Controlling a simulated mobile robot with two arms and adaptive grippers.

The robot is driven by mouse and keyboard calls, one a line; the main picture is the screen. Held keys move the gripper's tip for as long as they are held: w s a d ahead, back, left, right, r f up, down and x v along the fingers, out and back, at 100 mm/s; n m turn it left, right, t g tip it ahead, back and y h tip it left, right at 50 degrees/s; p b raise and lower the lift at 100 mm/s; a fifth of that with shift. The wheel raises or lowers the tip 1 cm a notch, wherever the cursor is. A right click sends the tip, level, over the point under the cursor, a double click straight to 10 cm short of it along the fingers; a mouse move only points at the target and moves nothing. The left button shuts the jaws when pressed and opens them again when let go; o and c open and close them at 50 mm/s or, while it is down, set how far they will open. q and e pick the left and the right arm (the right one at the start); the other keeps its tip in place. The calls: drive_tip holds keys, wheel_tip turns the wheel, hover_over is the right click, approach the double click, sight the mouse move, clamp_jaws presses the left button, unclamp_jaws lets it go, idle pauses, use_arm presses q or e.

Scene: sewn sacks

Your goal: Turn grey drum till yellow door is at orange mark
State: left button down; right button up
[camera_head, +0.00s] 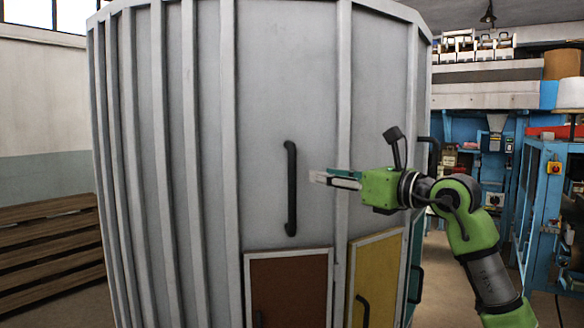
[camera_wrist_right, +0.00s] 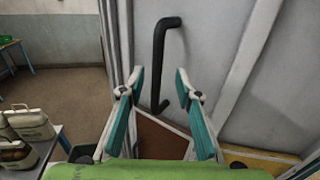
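The grey drum (camera_head: 275,100) fills the middle of the head view, with upright ribs and black bar handles. The yellow door (camera_head: 377,268) is low on its front, right of a brown door (camera_head: 290,285). A black handle (camera_head: 290,188) stands on the panel above the brown door. My right gripper (camera_head: 318,178) points left, just right of this handle. In the right wrist view its teal fingers (camera_wrist_right: 160,72) are spread, with the handle (camera_wrist_right: 158,60) showing ahead between them; nothing is gripped. No orange mark shows. My left gripper is out of view.
A teal door (camera_head: 415,270) and another black handle (camera_head: 434,155) are at the drum's right side. Wooden slatted pallets (camera_head: 50,240) stand at left, blue machinery (camera_head: 540,200) at right. The wrist view shows sacks (camera_wrist_right: 28,124) on a table and open floor.

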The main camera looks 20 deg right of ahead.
sight(295, 170)
drive_tip(key=p+x, duration=0.3)
drive_tip(key=x, duration=0.8)
drive_tip(key=shift+a+r+p, duration=0.1)
drive_tip(key=shift+a+p, duration=0.05)
drive_tip(key=shift+p, duration=0.25)
clamp_jaws()
